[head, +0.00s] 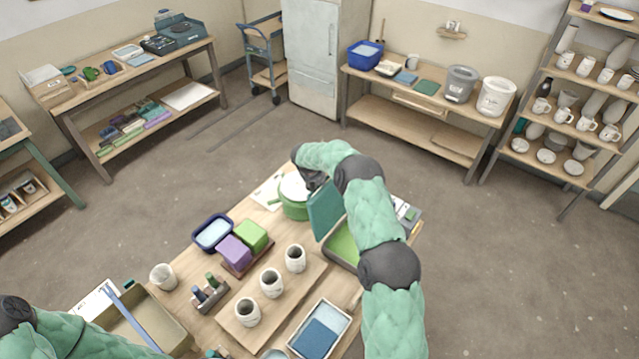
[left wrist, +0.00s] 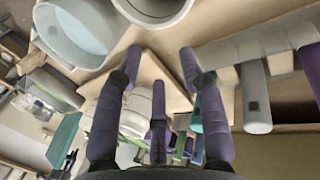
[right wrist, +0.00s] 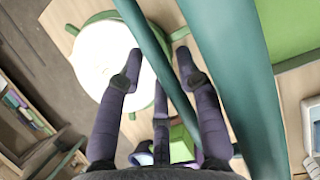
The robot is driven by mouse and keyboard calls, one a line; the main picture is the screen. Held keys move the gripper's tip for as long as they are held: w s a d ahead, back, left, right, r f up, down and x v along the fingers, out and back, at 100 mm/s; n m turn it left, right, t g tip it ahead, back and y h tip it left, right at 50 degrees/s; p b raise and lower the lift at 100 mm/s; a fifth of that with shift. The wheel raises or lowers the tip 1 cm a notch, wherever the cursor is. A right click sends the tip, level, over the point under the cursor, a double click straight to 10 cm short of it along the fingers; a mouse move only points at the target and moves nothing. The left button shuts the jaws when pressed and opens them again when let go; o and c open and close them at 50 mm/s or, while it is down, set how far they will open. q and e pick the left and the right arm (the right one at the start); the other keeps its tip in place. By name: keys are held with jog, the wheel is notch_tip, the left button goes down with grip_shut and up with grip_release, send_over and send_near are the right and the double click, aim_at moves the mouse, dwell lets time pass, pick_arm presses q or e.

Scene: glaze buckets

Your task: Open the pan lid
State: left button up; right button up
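A shallow pan with a green inside (head: 344,246) stands at the right side of the near table, partly behind my right arm. A teal panel, seemingly its lid (head: 324,212), stands raised along its left side. In the right wrist view the teal panel (right wrist: 236,70) fills the right, with a long teal strip running between the fingers. My right gripper (right wrist: 159,57) is open around this strip; contact cannot be told. A round green pot with a white top (head: 294,188) stands beyond the panel. My left gripper (left wrist: 160,53) is open and empty over the table's near-left part.
A wooden board with several cups (head: 271,281), green (head: 250,235) and purple (head: 234,251) blocks and a blue-rimmed tray (head: 213,233) crowd the table. A beige tray (head: 162,312) lies near my left arm. The floor beyond is free.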

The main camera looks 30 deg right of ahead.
jog(key=v, duration=1.2)
jog(key=shift+s+r, duration=0.25)
jog(key=shift+d, duration=0.2)
